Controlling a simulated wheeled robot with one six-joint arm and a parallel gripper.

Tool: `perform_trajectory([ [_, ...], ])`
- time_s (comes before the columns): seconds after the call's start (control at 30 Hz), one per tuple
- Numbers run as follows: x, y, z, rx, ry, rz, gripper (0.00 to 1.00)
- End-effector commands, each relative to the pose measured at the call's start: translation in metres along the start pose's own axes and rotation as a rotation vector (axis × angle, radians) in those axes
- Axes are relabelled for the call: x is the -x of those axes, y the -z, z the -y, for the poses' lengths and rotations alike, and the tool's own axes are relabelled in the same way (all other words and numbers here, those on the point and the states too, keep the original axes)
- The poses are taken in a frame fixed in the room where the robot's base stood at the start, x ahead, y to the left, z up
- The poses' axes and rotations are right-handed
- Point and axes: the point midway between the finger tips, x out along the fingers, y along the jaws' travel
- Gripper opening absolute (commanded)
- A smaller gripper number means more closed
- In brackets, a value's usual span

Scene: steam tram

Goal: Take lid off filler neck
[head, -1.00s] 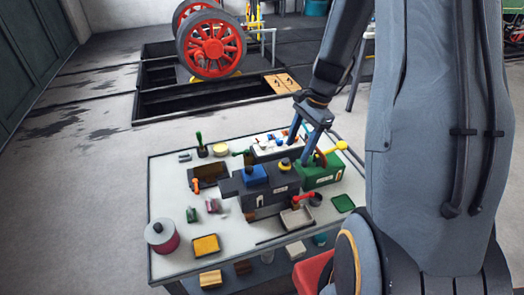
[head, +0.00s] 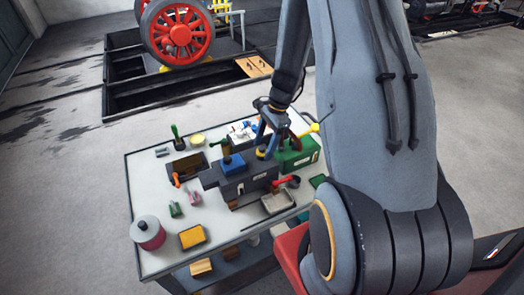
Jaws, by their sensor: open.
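The dark grey block-shaped casting (head: 245,185) stands in the middle of the bench top. A small yellow round cap (head: 261,153) sits on its top at the right end; it looks like the lid on the filler neck. A blue block (head: 232,163) sits on the same top, left of the cap. My gripper (head: 267,146) points down with its jaws open, right over the yellow cap. Its fingers partly cover the cap, and I cannot tell whether they touch it. The neck under the cap is hidden.
A green box (head: 297,155) with red and yellow levers stands close to the right of my gripper. A pink-and-grey canister (head: 148,233) and a yellow tray (head: 192,237) are at the bench's front left. The left bench top (head: 150,190) is mostly clear.

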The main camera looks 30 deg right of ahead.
Motion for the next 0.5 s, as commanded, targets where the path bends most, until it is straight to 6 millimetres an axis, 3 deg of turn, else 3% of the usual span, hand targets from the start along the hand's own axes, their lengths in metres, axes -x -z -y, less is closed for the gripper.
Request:
perform_trajectory([
  [0.23, -0.0012, 0.0007, 0.0001, -0.001, 0.001, -0.001, 0.57],
  [0.47, -0.0010, 0.0008, -0.0001, -0.001, 0.001, 0.000, 0.20],
  [0.5, -0.0009, 0.0009, 0.0000, -0.001, 0.001, -0.001, 0.19],
])
